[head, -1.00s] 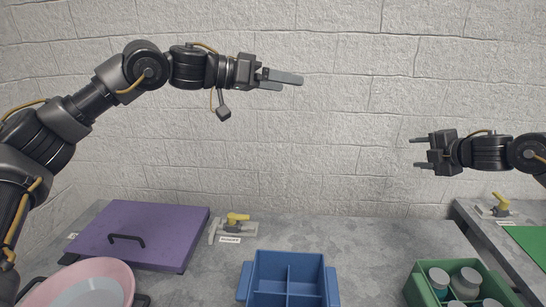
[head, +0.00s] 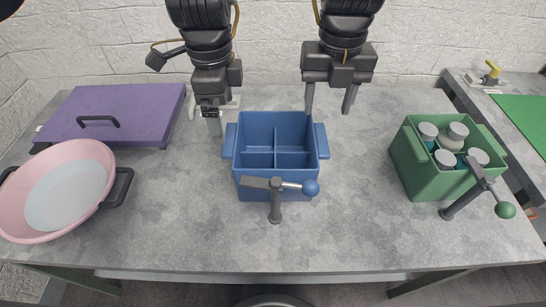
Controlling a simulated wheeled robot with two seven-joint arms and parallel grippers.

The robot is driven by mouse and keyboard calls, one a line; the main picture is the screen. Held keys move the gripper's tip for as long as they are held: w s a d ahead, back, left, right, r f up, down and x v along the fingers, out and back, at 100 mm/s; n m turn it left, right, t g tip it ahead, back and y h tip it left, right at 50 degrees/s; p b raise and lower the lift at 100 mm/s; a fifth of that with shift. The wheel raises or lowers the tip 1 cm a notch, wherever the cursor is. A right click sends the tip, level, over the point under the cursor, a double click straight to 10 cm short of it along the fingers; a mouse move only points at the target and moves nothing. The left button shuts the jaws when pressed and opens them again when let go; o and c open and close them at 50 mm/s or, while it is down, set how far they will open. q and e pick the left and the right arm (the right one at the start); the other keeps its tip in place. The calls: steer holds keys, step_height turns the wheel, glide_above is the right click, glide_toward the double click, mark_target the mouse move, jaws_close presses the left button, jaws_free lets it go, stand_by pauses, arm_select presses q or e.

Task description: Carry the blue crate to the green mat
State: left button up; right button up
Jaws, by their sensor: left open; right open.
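The blue crate (head: 250,185) stands on the grey table, with dividers inside and its compartments empty. It has a handle on its left and right sides. The green mat (head: 530,114) lies on another surface at the far right, cut off by the picture's edge. My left gripper (head: 214,128) points down just behind the crate's left handle; its fingers are seen edge-on. My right gripper (head: 329,100) is open and empty, pointing down behind the crate's right handle. Both grippers appear apart from the crate.
A lever with a blue knob (head: 311,188) stands before the crate. A green crate (head: 415,172) holding several bottles stands right, with a green-knobbed lever (head: 505,210) before it. A pink bowl (head: 105,160) and purple panel (head: 150,110) occupy the left. Bare table lies between the crates.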

mark_target(228, 138)
arm_select(q)
step_height(228, 138, down, 11)
steer(key=shift+r, duration=0.15)
arm_select(e)
step_height(228, 138, down, 11)
steer(key=shift+r, duration=0.15)
arm_select(q)
steer(key=c, duration=1)
arm_select(e)
steer(key=c, duration=1)
arm_select(q)
steer(key=shift+c, duration=0.2)
arm_select(e)
jaws_close()
